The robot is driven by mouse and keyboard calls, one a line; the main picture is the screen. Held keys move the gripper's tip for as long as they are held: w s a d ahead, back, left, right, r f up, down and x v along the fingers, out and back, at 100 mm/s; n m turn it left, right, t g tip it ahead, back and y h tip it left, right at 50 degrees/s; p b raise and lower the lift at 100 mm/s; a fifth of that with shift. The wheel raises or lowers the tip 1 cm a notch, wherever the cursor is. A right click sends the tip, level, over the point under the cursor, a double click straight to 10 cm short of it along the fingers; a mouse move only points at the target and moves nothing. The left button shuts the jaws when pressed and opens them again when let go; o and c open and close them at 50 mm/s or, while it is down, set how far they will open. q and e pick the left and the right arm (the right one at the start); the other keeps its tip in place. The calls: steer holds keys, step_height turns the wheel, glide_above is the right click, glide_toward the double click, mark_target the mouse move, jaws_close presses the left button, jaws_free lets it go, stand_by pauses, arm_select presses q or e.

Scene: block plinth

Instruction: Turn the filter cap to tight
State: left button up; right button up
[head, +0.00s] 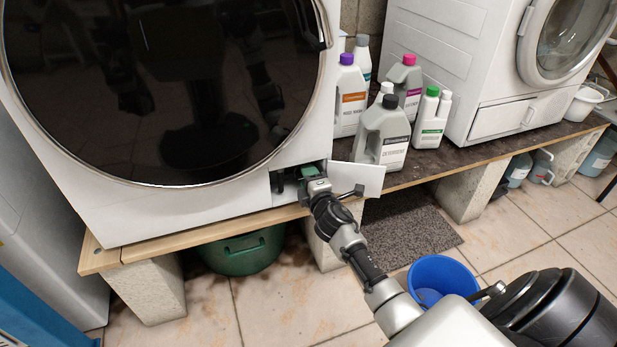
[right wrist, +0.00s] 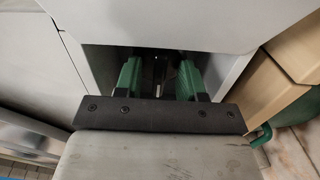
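The low opening (head: 288,187) in the front of the white washing machine (head: 215,205) is dark inside, and its small white flap (head: 365,181) stands open. My right gripper (head: 308,174) reaches into this opening. In the right wrist view my right gripper (right wrist: 159,77) has its two green fingers apart. Between them is a dark upright part with a light strip, probably the filter cap (right wrist: 160,71), with gaps visible on both sides. The cap's turn position cannot be read, and in the head view I cannot make it out clearly. My left gripper is not in view.
Several bottles (head: 384,133) stand on the wooden shelf (head: 200,235) right of the machine, near a second machine (head: 463,60). A green basin (head: 240,256) sits under the shelf. A blue bucket (head: 443,274) stands on the tiles near my right arm. A grey mat (head: 408,232) lies behind it.

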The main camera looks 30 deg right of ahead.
steer(key=p+v, duration=0.2)
steer(key=v, duration=0.8)
steer(key=shift+s, duration=0.3)
